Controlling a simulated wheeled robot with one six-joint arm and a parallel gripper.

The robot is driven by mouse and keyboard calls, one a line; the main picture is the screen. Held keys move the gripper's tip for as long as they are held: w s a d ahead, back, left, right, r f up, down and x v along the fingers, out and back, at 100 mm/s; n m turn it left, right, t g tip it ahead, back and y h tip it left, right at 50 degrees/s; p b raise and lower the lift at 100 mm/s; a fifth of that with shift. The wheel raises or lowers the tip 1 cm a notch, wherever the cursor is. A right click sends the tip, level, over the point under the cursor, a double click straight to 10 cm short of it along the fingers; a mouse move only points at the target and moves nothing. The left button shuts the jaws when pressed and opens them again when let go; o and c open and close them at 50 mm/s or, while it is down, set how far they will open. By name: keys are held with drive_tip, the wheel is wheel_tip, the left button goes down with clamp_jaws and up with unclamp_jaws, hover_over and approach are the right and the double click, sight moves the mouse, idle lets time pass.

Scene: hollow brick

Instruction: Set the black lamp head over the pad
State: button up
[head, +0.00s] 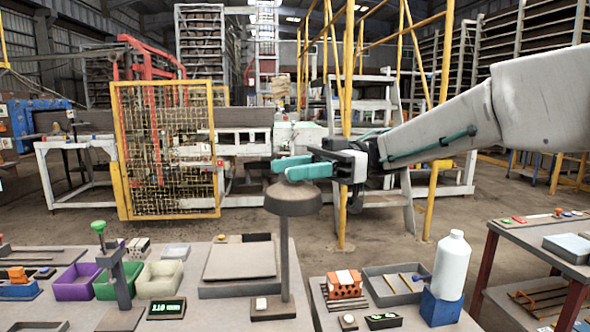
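The black lamp has a dark round head (293,205) on a thin upright post, with a small base block on the bench. The head stands right of and above the flat grey square pad (240,261), near its right edge in the picture. My gripper (283,169) reaches in from the right, its two teal fingers level and just above the top of the lamp head. The fingers look slightly apart. The near finger hides what lies between them, so I cannot tell whether they touch or hold the lamp.
Left of the pad stand green (152,280) and purple (78,283) bins and a post with a green knob (98,227). Right are an orange hollow brick (345,284), a grey tray (397,285) and a white bottle (452,265) in a blue holder. A side table (545,240) stands far right.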

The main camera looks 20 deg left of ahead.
drive_tip(key=v, duration=0.7)
drive_tip(key=shift+w+d, duration=0.25)
drive_tip(key=shift+w, duration=0.1)
